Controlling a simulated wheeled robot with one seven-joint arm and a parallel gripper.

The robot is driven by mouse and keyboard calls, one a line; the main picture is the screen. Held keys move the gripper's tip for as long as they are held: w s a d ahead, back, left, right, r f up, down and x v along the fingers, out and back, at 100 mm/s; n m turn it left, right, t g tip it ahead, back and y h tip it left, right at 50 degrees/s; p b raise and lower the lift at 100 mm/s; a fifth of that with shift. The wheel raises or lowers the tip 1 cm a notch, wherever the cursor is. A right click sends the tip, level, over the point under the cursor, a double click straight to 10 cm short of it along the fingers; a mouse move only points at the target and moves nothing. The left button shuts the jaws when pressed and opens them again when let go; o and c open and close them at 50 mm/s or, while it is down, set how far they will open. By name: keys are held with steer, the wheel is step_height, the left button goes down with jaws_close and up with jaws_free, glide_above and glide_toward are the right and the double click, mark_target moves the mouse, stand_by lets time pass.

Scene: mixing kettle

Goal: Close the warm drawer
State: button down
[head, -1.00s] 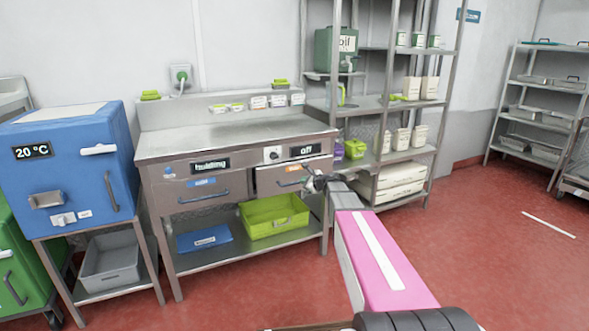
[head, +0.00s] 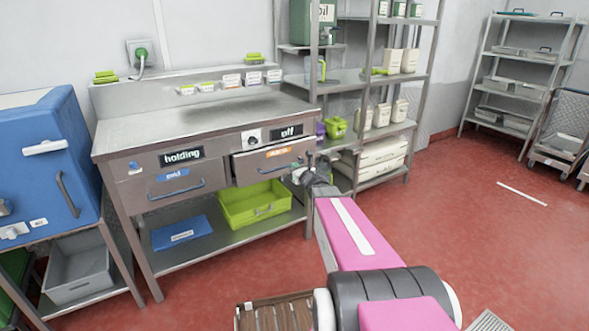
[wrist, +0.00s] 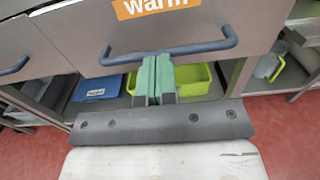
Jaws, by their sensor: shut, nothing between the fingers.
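The warm drawer (head: 250,170) is the right one of two drawers under the steel counter. Its front has an orange label and stands out from the cabinet, so it is partly open. In the wrist view its front (wrist: 75,28) fills the top, with the "warm" label and a dark bar handle (wrist: 200,48). My gripper (wrist: 158,58) is shut and empty, its green fingertips at the middle of the handle. I cannot tell whether they touch it. In the head view my arm's dark end is at the drawer's right edge; the fingers are unclear.
The cold drawer (head: 160,189) on the left looks shut. A lime bin (head: 253,208) and a blue tray (head: 180,233) sit on the shelf below. A blue cabinet (head: 42,165) stands left, a steel rack (head: 340,85) right. Red floor is free at the right.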

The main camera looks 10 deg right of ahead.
mark_target(279, 155)
steer(key=x, duration=1.1)
steer(key=shift+w+f, duration=0.1)
steer(key=shift+w, duration=0.1)
steer(key=shift+a, duration=0.1)
